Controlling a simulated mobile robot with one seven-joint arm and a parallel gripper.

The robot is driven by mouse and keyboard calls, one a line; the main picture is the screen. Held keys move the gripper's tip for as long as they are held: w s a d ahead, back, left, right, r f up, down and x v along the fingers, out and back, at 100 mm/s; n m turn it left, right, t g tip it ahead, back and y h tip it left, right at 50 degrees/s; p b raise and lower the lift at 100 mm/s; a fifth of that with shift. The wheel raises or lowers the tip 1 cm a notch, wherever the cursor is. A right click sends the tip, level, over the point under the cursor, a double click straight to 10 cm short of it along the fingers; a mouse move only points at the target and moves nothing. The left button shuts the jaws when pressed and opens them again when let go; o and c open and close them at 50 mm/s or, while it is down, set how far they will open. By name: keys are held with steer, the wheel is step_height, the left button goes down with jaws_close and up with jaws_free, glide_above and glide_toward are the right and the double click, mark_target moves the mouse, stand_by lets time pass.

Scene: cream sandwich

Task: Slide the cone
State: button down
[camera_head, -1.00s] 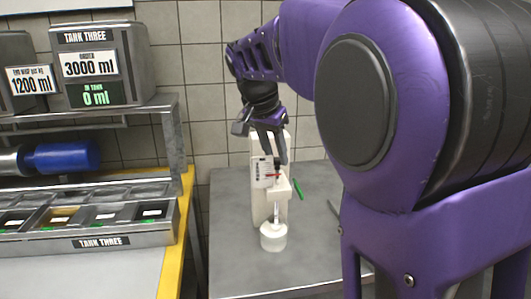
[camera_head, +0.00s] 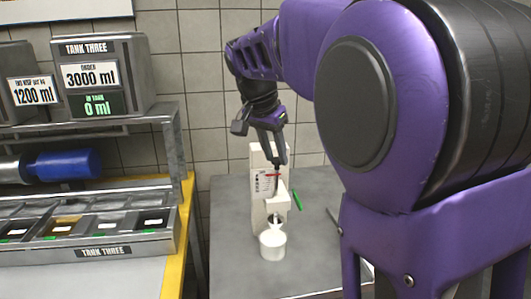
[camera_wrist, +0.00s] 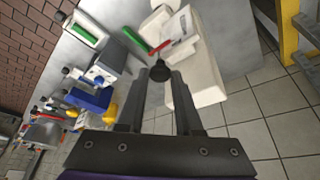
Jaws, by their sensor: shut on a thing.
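A cream-white machine (camera_head: 257,190) stands on the grey table, with a printed label on its face. A white cup-like part (camera_head: 272,245) with a narrower neck sits low at its front. I cannot tell for sure which part is the cone. My gripper (camera_head: 279,160) is above the machine's front, its fingers close together on a dark knob; a thin dark rod runs down from it into the white block. In the wrist view my gripper (camera_wrist: 160,78) has the dark knob (camera_wrist: 159,71) between its fingertips, over the white body (camera_wrist: 198,85). A red piece (camera_wrist: 158,47) lies beside it.
A green piece (camera_head: 297,201) lies right of the machine. A steel shelf with tank displays (camera_head: 90,75), a blue cylinder (camera_head: 62,163) and a tray of dark compartments (camera_head: 85,237) stands left. The table's front (camera_head: 235,275) is clear; a tiled wall is behind.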

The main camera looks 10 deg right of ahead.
steer(key=c, duration=0.7)
jaws_free()
steer(key=shift+r, duration=0.3)
steer(key=shift+o, duration=0.6)
steer(key=shift+f, duration=0.1)
steer(key=p+v, duration=0.3)
steer(key=v, duration=1.4)
steer(key=shift+s+p, duration=0.25)
steer(key=shift+p, duration=0.05)
